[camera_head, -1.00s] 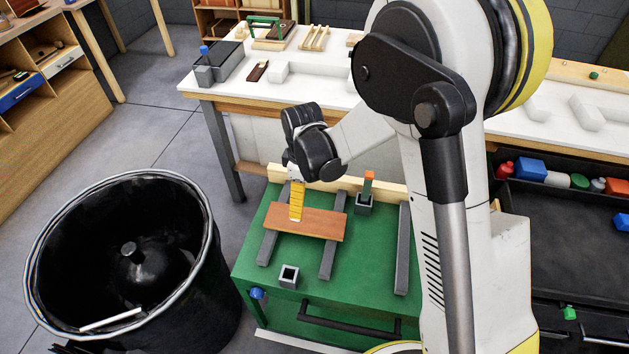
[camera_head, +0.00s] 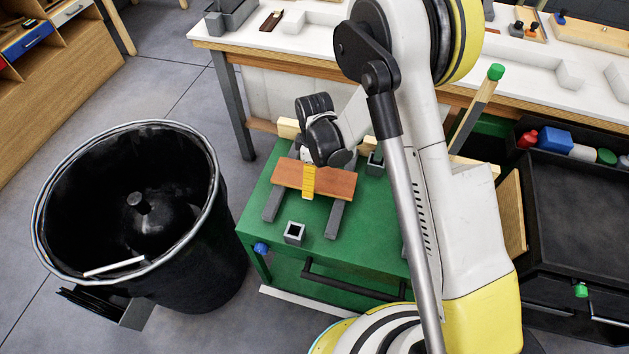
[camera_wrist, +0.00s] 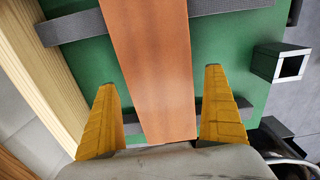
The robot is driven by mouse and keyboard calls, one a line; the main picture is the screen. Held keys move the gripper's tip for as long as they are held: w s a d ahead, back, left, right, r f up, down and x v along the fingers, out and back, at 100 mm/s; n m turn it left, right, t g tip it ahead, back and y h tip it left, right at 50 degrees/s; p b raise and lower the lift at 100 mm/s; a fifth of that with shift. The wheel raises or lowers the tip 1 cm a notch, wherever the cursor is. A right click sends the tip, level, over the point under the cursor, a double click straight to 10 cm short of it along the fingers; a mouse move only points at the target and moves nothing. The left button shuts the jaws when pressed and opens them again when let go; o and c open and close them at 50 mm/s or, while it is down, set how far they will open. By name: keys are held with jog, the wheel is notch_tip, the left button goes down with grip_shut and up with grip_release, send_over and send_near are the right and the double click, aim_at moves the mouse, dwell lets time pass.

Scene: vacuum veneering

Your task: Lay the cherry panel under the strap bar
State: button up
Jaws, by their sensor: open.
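The reddish-brown cherry panel (camera_head: 332,184) lies across two grey bars on a green bench top, also seen in the wrist view (camera_wrist: 153,60). My gripper (camera_head: 308,188) is over the panel, its yellow finger reaching past the panel's near edge. In the wrist view my gripper (camera_wrist: 158,78) is open, one finger on each side of the panel with gaps on both sides. I cannot pick out the strap bar with certainty. A slanted wooden bar with a green end (camera_head: 477,112) shows partly behind my arm.
The green bench (camera_head: 370,235) carries two square grey sockets, one in front (camera_head: 294,233), one behind (camera_head: 375,163). A wooden rail (camera_wrist: 35,70) runs along its back edge. A black bin (camera_head: 205,255) stands left, a white-topped workbench (camera_head: 290,50) behind, a dark drawer (camera_head: 580,225) right.

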jog(key=shift+f, duration=0.2)
jog(key=shift+c, duration=0.3)
jog(key=c, duration=1.2)
jog(key=shift+r, duration=0.1)
